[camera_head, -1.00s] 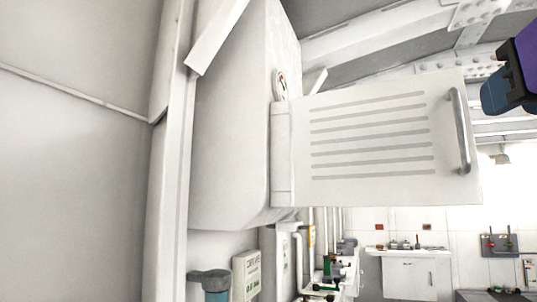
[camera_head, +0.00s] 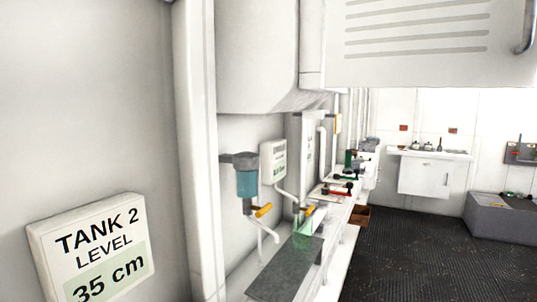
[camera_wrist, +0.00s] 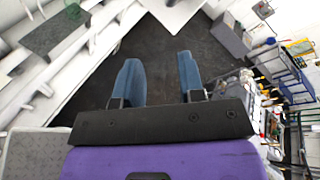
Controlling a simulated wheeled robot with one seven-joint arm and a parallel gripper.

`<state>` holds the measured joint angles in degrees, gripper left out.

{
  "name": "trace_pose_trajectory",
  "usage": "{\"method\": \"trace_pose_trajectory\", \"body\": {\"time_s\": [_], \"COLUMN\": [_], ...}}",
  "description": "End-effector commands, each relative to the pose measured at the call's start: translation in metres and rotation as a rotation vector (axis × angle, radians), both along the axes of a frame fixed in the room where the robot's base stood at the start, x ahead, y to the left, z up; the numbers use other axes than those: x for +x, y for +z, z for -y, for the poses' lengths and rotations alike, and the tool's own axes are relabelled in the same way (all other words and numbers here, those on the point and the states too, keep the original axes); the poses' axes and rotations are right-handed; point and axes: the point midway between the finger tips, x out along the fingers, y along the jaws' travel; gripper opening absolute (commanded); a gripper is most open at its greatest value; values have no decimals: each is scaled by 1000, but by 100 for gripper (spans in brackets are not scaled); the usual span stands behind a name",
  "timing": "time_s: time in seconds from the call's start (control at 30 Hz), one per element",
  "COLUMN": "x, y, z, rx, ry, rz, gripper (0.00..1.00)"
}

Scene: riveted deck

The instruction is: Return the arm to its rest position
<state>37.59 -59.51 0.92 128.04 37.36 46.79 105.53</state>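My gripper (camera_wrist: 158,80) shows in the wrist view, with two blue fingers spread apart over the dark floor. Nothing is between the fingers. A black plate and a purple wrist part of mine lie below them in that view. The gripper and arm are out of the head view. The wrist view looks down on the dark deck floor, with the white bench to its left.
A white cabinet with a louvred door (camera_head: 420,42) hangs at the top. A "TANK 2 LEVEL 35 cm" sign (camera_head: 92,248) is at left. A blue-bodied filter (camera_head: 247,185) and a bench with fittings line the wall. Dark floor (camera_head: 410,250) at right is open; a grey box (camera_head: 498,220) stands beyond.

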Motion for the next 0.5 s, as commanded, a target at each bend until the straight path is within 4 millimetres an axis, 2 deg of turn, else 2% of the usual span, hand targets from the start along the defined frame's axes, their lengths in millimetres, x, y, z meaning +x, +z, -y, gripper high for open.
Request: {"method": "trace_pose_trajectory", "body": {"time_s": [0.03, 0.2, 0.5], "x": [7, 23, 40], "y": [-16, -64, -150], "z": [2, 5, -3], "rx": [-92, -446, -1088], "ry": [64, 303, 854], "rz": [-67, -266, -507], "gripper": [36, 36, 36]}}
